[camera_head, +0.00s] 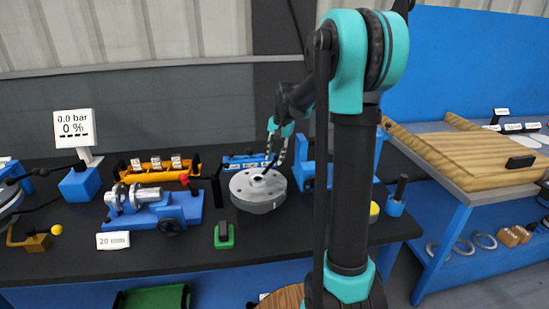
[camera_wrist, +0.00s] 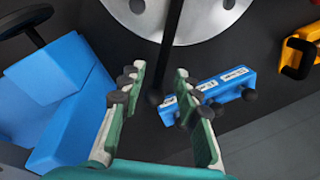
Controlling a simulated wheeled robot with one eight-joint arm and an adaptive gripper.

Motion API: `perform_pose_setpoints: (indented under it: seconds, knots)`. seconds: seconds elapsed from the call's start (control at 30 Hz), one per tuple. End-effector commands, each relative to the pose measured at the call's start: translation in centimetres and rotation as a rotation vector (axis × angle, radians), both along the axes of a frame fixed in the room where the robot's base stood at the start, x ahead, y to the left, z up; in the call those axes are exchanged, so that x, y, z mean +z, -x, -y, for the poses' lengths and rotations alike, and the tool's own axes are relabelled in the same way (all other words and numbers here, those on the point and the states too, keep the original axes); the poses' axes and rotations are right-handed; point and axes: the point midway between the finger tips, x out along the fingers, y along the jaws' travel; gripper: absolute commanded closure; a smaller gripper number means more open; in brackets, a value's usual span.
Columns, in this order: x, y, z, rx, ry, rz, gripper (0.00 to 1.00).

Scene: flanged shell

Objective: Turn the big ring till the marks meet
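The big ring (camera_head: 258,202) is a grey round flanged shell with a raised hub, on the black bench. Part of its holed flange (camera_wrist: 205,22) shows at the top of the wrist view. A black rod (camera_wrist: 170,45) with a dark knob at its end reaches from the ring's area towards my gripper. My gripper (camera_wrist: 157,88) is open; in the wrist view the knob appears between its fingertips, with gaps on both sides. In the head view my gripper (camera_head: 277,143) is above the ring's back edge. I cannot make out the marks.
A blue rack with labels (camera_wrist: 210,92) is close behind the ring. A blue block-like fixture (camera_wrist: 60,110) is beside my gripper. A blue vise-like device (camera_head: 160,212), a green-based block (camera_head: 223,236) and a gauge display (camera_head: 74,128) are on the bench. A wooden-topped table (camera_head: 460,155) stands right.

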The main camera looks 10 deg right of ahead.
Motion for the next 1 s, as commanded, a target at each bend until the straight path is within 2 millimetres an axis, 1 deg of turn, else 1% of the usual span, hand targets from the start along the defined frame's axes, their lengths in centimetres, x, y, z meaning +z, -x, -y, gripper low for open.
perform_pose_setpoints:
  seconds: [0.13, 0.37, 0.47, 0.63, 0.67, 1.0]
  knots:
    - [-0.60, -0.08, -0.11, 0.000, 0.000, 0.000, 0.68]
    - [-0.65, -0.08, -0.13, 0.000, 0.000, 0.000, 0.68]
    - [-0.64, -0.08, -0.12, 0.000, 0.000, 0.000, 0.77]
    - [-0.63, -0.07, -0.13, 0.000, 0.000, 0.000, 0.99]
    - [-0.63, -0.07, -0.13, 0.000, 0.000, 0.000, 1.00]
    - [-0.63, -0.06, -0.12, 0.000, 0.000, 0.000, 1.00]
